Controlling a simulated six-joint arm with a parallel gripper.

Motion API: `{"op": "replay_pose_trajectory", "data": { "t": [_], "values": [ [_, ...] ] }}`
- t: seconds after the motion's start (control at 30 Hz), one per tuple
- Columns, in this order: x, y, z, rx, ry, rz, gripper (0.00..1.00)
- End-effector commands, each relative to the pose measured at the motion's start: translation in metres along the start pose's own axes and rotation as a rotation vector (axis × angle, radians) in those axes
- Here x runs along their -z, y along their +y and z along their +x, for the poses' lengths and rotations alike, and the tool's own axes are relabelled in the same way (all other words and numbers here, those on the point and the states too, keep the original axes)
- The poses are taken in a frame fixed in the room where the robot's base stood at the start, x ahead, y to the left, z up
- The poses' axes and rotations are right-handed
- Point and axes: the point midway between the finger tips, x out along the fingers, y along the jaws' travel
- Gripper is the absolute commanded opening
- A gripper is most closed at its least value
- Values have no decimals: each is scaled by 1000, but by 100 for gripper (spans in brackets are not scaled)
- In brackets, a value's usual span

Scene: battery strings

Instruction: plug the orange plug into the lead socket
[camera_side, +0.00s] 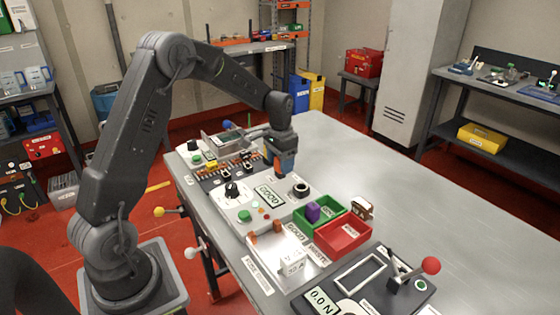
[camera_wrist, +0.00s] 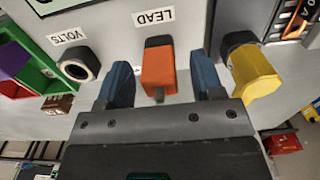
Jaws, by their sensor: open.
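The orange plug (camera_wrist: 159,70) stands directly by the LEAD label (camera_wrist: 154,17) in the wrist view, with a dark rim at its far end. It covers the lead socket, so I cannot tell how deeply it sits. My gripper (camera_wrist: 163,78) is open, its two blue fingers on either side of the plug with visible gaps on both sides. In the side view my gripper (camera_side: 284,166) points down over the panel, and the plug is not clearly visible there.
The empty VOLTS socket (camera_wrist: 78,64) is left of the plug in the wrist view. A yellow plug (camera_wrist: 254,72) stands close to the right finger. A green tray (camera_side: 335,213) with a purple block (camera_side: 313,212) and a red tray (camera_side: 343,237) lie nearer the camera.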

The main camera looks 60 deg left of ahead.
Motion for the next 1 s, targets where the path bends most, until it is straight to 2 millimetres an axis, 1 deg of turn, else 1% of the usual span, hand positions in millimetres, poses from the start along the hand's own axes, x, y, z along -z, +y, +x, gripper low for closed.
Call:
{"op": "replay_pose_trajectory", "data": {
  "t": [0.13,0.27,0.37,0.6,0.7,0.83,1.0],
  "values": [
    [0,0,-3,0,1,0,61],
    [0,0,-16,1,3,0,61],
    [1,0,-36,2,6,0,61],
    [0,0,-90,2,4,0,61],
    [0,0,-109,2,4,0,61],
    [0,0,-127,1,2,0,61],
    [0,0,-137,0,1,0,61]
  ]
}}
